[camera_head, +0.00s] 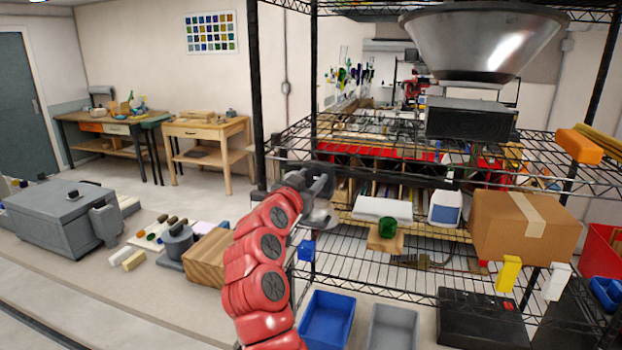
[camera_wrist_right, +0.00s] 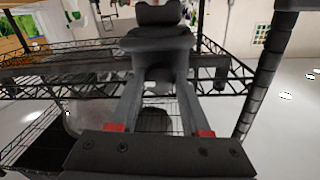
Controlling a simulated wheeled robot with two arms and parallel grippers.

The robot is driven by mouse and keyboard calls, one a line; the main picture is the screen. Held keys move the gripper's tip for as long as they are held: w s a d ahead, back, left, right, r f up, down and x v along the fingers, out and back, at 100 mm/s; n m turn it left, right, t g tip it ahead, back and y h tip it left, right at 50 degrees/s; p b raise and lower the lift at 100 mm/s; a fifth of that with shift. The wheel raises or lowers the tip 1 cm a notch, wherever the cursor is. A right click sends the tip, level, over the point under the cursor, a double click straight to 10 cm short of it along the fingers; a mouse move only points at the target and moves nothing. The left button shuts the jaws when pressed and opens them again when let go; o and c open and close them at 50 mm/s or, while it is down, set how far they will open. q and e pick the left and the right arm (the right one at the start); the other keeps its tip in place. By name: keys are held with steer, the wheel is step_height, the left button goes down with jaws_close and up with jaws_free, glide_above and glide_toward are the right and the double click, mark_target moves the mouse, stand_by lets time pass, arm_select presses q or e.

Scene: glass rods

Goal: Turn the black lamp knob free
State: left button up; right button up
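My right arm, red with black discs, reaches up to the shelf rack in the head view, its gripper (camera_head: 322,192) at the rack's front left corner. In the right wrist view, the two dark fingers of my right gripper (camera_wrist_right: 161,88) slope inward from red-marked bases. A black knob-like part (camera_wrist_right: 159,42) stands at their tips, wider at its top. It overlaps the finger ends, so I cannot tell whether they grip it. In the head view the gripper hides the part. A large metal lamp shade (camera_head: 485,40) shows at upper right. My left gripper is out of view.
The black wire shelf (camera_head: 540,172) and its upright post (camera_head: 262,100) are close to my right gripper. A cardboard box (camera_head: 525,225), a green item (camera_head: 388,227) and a blue bin (camera_head: 326,318) are to the right and below.

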jaws_close()
